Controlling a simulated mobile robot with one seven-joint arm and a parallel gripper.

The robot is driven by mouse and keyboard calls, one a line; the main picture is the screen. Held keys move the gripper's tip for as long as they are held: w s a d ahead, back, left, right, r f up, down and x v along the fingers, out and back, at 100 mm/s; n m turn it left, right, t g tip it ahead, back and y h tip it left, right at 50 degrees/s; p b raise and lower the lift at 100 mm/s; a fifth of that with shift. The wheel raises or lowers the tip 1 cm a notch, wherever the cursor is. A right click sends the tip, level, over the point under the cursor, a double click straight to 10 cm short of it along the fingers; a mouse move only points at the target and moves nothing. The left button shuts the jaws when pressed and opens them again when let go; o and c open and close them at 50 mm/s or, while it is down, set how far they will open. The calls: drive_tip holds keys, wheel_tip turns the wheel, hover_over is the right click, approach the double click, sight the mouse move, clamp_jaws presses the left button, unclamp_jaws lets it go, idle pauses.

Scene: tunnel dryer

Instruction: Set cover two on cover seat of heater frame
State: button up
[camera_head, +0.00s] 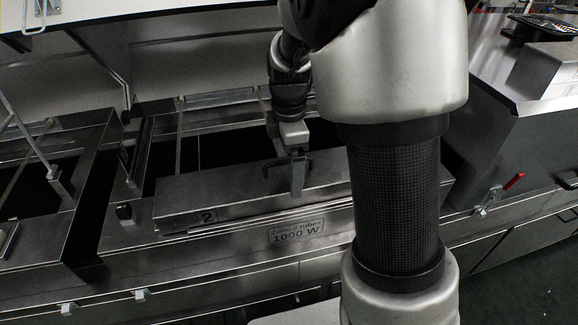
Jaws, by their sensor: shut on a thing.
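Cover two (215,190) is a long, low metal box with a "2" on its front face, in the middle of the head view. My gripper (297,180) is shut on its dark handle (272,168) from above. The heater frame (130,237) lies under and around the cover, with a plate reading "Zone 2 tubes 1000 W" (297,230) on its front. The cover is at the frame's front edge, and a dark gap shows behind it. Whether it rests or hovers, I cannot tell. The cover seat is mostly hidden.
An open metal frame with a dark inside (40,200) stands at the left. A raised white hood (180,65) is at the back. A metal cabinet (530,80) and a red-handled clamp (500,192) are at the right. Small latches (140,294) line the front.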

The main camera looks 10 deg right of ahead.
drive_tip(key=shift+f+b, duration=0.25)
drive_tip(key=shift+b, duration=0.05)
drive_tip(key=o, duration=1.2)
wheel_tip(320, 180, up, 12)
drive_tip(key=shift+r+p, duration=0.25)
drive_tip(key=shift+p, duration=0.7)
drive_tip(key=s+r+m+t, duration=0.2)
drive_tip(key=s+m, duration=0.7)
drive_tip(key=s+r+m+t, duration=0.2)
drive_tip(key=s+m+t, duration=0.1)
drive_tip(key=s+m, duration=0.6)
drive_tip(key=shift+s+r+t, duration=0.2)
drive_tip(key=shift+t, duration=0.1)
